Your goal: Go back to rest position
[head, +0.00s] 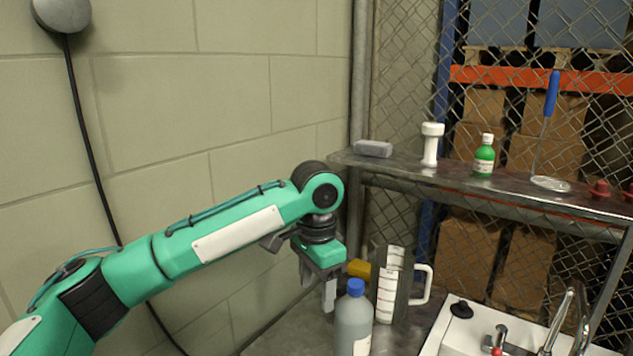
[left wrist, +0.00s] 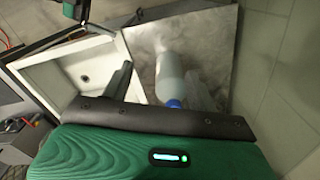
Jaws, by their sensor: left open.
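My left gripper (head: 319,285) hangs from the green arm that comes in from the left, fingers pointing down. It is open, with nothing seen between its fingers. It is just left of and above a grey bottle with a blue cap (head: 354,318) on the metal counter (head: 285,335). In the left wrist view the bottle (left wrist: 170,75) shows between and beyond the two fingers. I cannot tell the exact gap between them. My right gripper is not seen.
A clear measuring jug (head: 391,285) with a white handle stands behind the bottle, with something yellow (head: 359,268) beside it. A white sink (left wrist: 75,72) with a tap (head: 560,320) is to the right. A shelf (head: 455,178) above holds a green bottle (head: 484,155) and other items.

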